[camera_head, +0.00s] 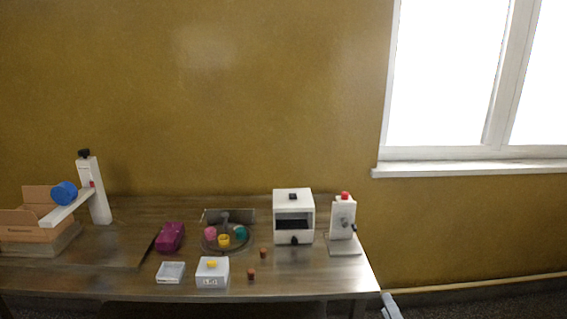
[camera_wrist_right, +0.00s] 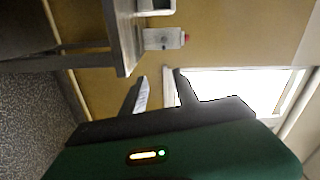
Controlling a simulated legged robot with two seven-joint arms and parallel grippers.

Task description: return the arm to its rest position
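My right gripper (camera_wrist_right: 160,82) shows in the right wrist view with its two dark fingers apart and nothing between them. In the head view only a small pale part of my right gripper (camera_head: 390,305) shows at the bottom edge, just right of the table's front right corner. It is clear of the table and touches nothing that I can see. My left gripper is not in view.
The metal table (camera_head: 330,280) holds a white box-shaped machine (camera_head: 306,235), a white device with a red knob (camera_head: 342,220), a round tray with coloured pieces (camera_head: 208,243), a purple object (camera_head: 170,237), a white box (camera_head: 212,281) and a cardboard box (camera_head: 30,234). A window (camera_head: 450,70) is at right.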

